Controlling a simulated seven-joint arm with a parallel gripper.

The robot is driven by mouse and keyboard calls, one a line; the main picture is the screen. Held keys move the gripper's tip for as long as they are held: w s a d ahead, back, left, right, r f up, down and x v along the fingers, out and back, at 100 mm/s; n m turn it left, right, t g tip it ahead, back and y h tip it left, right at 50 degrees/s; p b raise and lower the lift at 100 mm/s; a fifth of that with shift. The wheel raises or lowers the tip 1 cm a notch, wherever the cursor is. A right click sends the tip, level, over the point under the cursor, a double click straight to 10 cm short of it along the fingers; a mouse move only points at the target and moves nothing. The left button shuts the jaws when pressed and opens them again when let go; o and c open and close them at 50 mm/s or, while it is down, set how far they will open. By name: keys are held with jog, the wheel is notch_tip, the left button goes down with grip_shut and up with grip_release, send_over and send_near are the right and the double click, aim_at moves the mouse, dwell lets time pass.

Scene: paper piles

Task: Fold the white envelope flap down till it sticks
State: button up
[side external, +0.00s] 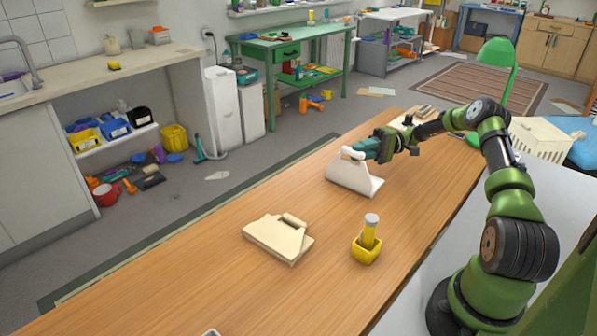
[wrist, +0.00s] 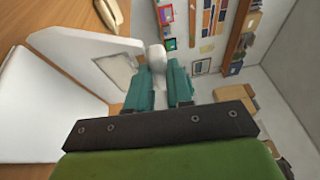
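The white envelope (side external: 350,176) is on the wooden table, with its flap (wrist: 100,55) raised at a steep tilt from the body (wrist: 45,115). A rounded white grip (wrist: 157,58) sits at the flap's free edge. My gripper (side external: 360,150) is at the top of the flap. In the wrist view its teal fingers (wrist: 158,85) lie on both sides of the white grip and appear closed on it. The fingers hide part of the grip.
A tan envelope-like pile (side external: 272,240) with a rounded grip lies nearer on the table. Beside it stands a yellow holder (side external: 366,252) with a yellow tube (side external: 369,232). Another tan pile (side external: 402,122) lies behind my gripper. The table between the white envelope and the near pile is clear.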

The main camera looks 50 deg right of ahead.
jog(key=shift+o, duration=0.8)
jog(key=shift+d, duration=0.1)
jog(key=shift+v, duration=2.9)
jog(key=shift+o, duration=0.3)
jog(key=o, duration=0.5)
notch_tip(320, 180, up, 8)
